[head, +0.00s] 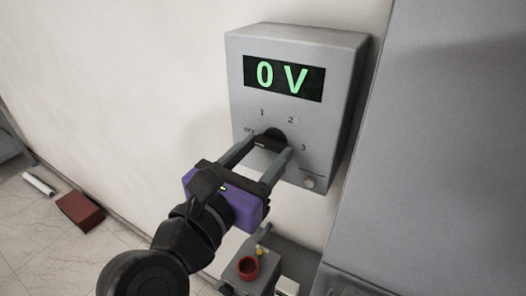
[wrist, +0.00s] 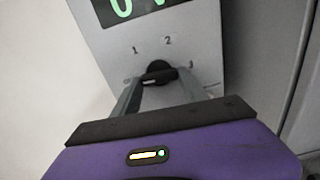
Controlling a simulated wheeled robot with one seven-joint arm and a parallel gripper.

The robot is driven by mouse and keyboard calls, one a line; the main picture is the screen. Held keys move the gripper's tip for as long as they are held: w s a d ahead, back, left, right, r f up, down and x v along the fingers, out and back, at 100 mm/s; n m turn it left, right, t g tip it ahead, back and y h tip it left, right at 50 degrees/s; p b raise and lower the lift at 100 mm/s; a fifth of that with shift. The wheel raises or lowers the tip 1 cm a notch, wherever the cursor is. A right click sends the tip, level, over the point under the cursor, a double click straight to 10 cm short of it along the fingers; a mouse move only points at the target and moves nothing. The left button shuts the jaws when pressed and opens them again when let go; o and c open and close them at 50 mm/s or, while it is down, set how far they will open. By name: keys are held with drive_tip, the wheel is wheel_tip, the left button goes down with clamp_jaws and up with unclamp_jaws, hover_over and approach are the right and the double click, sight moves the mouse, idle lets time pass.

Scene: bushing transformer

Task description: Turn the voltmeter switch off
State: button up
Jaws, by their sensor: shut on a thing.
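The voltmeter (head: 238,100) is a grey box on the wall with a green display (head: 283,77) reading "0 V". Its black rotary switch (head: 272,137) sits below the display, among the marks OFF, 1, 2 and 3. My gripper (head: 269,146) is at the switch with one finger on each side, shut on its bar-shaped handle. In the wrist view the switch (wrist: 158,72) shows between the two fingertips, its bar lying nearly level, with a white line at the left end toward the OFF side. The OFF mark is partly hidden by the left finger.
A grey cabinet panel (head: 440,150) stands close on the right. Below the voltmeter is a grey box with a red ring-shaped part (head: 248,268). A red block (head: 80,211) and a white cylinder (head: 39,183) lie on the floor at left. The wall left of the voltmeter is clear.

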drive_tip(key=shift+f+n, duration=0.2)
drive_tip(key=shift+n, duration=0.2)
drive_tip(key=o, duration=1.4)
drive_tip(key=shift+r, duration=0.1)
drive_tip(key=shift+b+v, duration=0.85)
drive_tip(key=shift+v, duration=3.1)
drive_tip(key=shift+w+a, duration=0.1)
drive_tip(key=shift+a, duration=0.05)
